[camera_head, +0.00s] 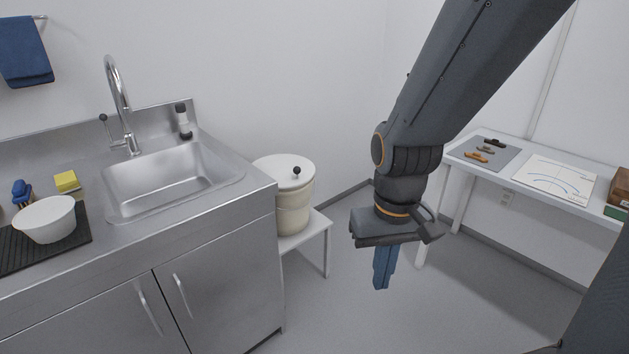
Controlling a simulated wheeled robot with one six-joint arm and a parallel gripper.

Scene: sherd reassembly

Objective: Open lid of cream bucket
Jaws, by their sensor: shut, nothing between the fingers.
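The cream bucket (293,214) stands on a low white stand to the right of the sink counter. The lid looks closed. The bucket's lower left side is hidden behind the counter. My gripper (381,286) hangs to the right of the bucket in the picture, pointing down, with its blue fingers together and empty. It is apart from the bucket and the lid.
The steel counter (236,203) with the sink (170,180) lies left of the bucket. A white bowl (47,220) rests on a black mat (62,252). The low stand (315,232) has a little bare top at right. A white table (470,180) with sherds stands at right. Floor between is clear.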

